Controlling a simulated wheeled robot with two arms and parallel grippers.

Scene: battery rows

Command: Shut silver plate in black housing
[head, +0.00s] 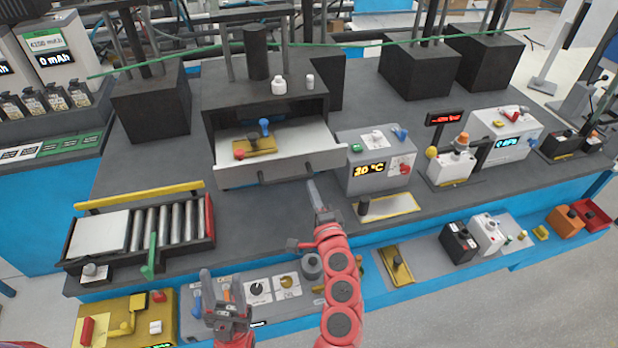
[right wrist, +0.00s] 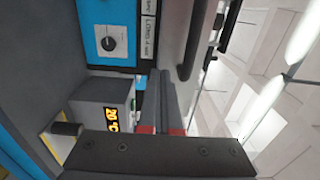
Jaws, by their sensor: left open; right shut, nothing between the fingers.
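A black housing (head: 330,97) stands at the middle back of the bench. Its silver drawer plate (head: 224,176) is pulled out towards me, with a dark handle (head: 309,167) on the front. The open drawer holds a yellow piece, a red knob and a blue knob. My right gripper (head: 312,184) is shut and empty, just in front of the drawer's right part; whether it touches is unclear. Its closed fingers also show in the right wrist view (right wrist: 161,75). My left gripper (head: 222,285) is open and empty, low at the bench's front edge.
A grey box with a 20 °C display (head: 375,178) stands just right of the drawer. A roller tray (head: 212,235) with a separate silver plate (head: 98,232) lies at left. Bare bench (head: 255,228) lies in front of the drawer.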

